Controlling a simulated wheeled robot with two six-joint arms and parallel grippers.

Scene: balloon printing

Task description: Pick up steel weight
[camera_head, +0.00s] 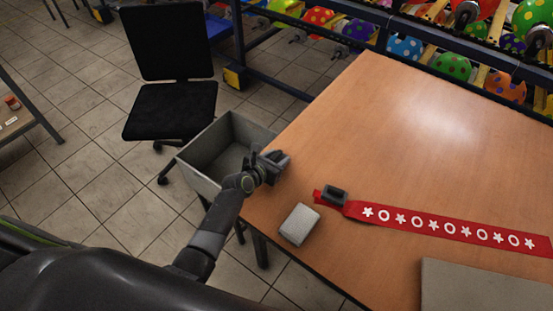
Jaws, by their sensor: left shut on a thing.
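My left gripper (271,166) is shut on a small dark grey steel weight (281,159), at the left edge of the wooden table by the grey bin. The fingers hide much of the weight, and I cannot tell whether it touches the table. A second dark block, like a weight (335,195), sits on the left end of a red banner (440,225) with white stars and rings. A light grey block (299,224) lies on the table near its front left edge. My right gripper is not in view.
The wooden table (400,130) is mostly clear at the back. A grey open bin (205,165) stands beside its left edge, with a black chair (170,105) behind. A flat grey slab (480,288) lies front right. Racks of coloured balloons (405,47) stand at the back.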

